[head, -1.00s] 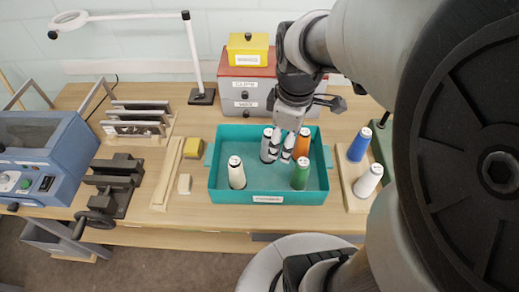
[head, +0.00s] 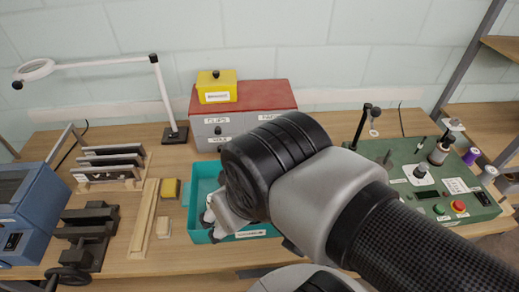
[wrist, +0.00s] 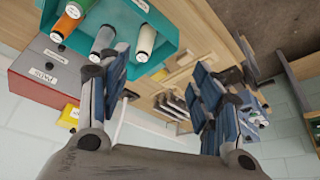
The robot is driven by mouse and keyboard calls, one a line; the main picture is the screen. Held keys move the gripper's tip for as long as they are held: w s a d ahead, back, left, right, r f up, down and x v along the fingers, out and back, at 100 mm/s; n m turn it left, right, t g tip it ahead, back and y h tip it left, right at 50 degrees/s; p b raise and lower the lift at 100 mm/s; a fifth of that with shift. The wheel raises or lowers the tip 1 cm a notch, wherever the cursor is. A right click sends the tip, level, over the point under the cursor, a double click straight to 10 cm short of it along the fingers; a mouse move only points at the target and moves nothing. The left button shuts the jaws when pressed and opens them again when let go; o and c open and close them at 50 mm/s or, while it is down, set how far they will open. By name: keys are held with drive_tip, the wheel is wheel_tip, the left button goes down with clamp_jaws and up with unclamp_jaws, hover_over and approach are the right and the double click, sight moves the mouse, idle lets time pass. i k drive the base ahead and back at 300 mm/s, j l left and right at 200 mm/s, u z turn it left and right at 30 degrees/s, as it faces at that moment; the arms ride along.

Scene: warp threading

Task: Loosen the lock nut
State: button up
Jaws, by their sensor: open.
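I cannot pick out a lock nut for certain in either view. The green machine (head: 408,202) at the right of the bench in the head view carries a black post with a ring, a spindle with a spool (head: 438,152), a white dial and a red button. Small fittings on it are too small to tell. My gripper (wrist: 160,88) is open and empty in the wrist view, its two fingers wide apart. In the head view it is mostly hidden behind my arm, above the teal tray (head: 202,182). The wrist view does not show the green machine.
The teal tray (wrist: 165,28) holds several thread cones. A grey drawer box with a red top (head: 262,97) and a yellow box (head: 216,88) stand behind it. A lamp (head: 171,100), wooden strips (head: 144,220), a black vise (head: 88,235) and a blue machine are to the left.

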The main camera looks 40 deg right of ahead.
sight(455, 122)
drive_tip(key=z, duration=2.7)
drive_tip(key=i+l, duration=0.25)
